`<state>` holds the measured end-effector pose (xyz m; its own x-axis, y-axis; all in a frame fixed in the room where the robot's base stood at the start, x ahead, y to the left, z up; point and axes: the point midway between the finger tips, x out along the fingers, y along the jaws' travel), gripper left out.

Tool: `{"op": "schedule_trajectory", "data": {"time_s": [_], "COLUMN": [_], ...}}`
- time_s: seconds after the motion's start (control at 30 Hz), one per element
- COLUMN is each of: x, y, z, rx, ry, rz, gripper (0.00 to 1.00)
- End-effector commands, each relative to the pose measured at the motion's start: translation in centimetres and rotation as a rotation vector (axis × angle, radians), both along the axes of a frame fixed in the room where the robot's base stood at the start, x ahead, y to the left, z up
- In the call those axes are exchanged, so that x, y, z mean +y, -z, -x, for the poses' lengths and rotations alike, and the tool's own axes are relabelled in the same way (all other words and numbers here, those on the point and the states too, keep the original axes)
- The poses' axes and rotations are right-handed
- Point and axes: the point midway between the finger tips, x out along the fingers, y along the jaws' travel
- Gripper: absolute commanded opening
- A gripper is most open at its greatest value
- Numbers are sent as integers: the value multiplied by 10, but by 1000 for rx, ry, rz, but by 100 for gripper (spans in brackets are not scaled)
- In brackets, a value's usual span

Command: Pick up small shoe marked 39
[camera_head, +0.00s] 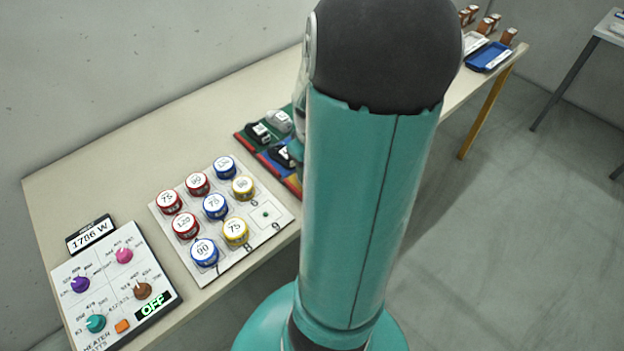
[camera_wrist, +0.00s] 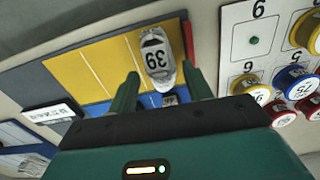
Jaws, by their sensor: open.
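The small shoe marked 39 (camera_wrist: 157,56) is white and grey, with its number on a white label. In the wrist view it lies on the yellow part of a coloured board (camera_wrist: 105,66). My gripper (camera_wrist: 160,70) is open, its two green fingers on either side of the shoe's near end, with visible gaps. A second numbered piece (camera_wrist: 170,99) shows partly between the fingers, closer to the palm. In the head view a pale shoe (camera_head: 279,121) and black shoes (camera_head: 258,133) sit on the board; I cannot tell which is 39.
A board of numbered round tins (camera_head: 214,206) lies left of the shoe board in the head view, and right of it in the wrist view (camera_wrist: 275,85). A heater panel (camera_head: 117,288) is at the table's near left. A blue tray (camera_head: 487,57) stands at the far end.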

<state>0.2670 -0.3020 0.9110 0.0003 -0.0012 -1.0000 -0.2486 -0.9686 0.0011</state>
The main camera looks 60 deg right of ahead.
Motion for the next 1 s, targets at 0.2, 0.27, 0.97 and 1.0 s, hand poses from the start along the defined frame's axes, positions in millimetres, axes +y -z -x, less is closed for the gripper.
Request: {"op": "schedule_trajectory", "data": {"time_s": [0.2, 0.27, 0.97, 1.0], "x": [-1, -1, -1, -2], "y": [33, 39, 42, 42], "z": [0, 0, -1, -1], "rx": [2, 1, 0, 0], "ry": [0, 0, 0, 0], "rz": [-6, -3, 0, 0], "gripper": [50, 50, 16, 16]}}
